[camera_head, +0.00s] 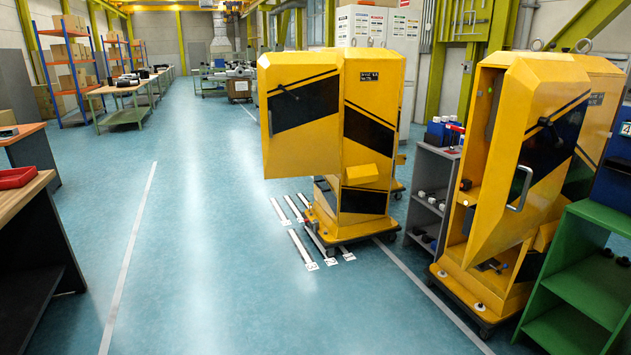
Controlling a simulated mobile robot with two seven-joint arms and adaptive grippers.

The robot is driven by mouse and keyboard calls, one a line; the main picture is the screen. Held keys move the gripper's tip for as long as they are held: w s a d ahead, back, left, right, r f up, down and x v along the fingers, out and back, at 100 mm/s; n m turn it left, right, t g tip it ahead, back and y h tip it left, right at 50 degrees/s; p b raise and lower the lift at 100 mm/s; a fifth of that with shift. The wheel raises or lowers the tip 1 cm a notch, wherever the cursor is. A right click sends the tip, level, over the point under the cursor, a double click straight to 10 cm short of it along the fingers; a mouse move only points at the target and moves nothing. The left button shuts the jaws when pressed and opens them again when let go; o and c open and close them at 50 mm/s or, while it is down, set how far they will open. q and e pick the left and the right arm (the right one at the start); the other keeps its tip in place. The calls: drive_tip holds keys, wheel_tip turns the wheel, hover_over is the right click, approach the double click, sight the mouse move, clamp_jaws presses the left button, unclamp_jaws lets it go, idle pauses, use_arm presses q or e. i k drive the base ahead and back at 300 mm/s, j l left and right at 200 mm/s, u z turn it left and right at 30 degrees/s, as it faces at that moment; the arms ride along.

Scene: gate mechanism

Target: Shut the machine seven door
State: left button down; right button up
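Two yellow machines with black panels stand on the right half of the view. The nearer machine (471,235) has its door (545,150) ajar, with part of the inside showing along the left edge. This door has a dark knob and a pale bar handle (519,188). The farther machine (374,90) has a yellow door panel (300,110) standing out to the left above the floor, with a handle at its left edge. The small labels on both are too blurred to read, so I cannot tell which is machine seven. Neither of my grippers is in view.
A grey shelf (432,195) stands between the machines, and a green shelf (575,290) is close at the right of the nearer one. Wooden-topped benches (25,190) line the left. The blue floor (210,240) in the middle is clear, with white strips near the farther machine.

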sight(302, 138)
drive_tip(key=i+l+u, duration=0.1)
drive_tip(key=i, duration=1.4)
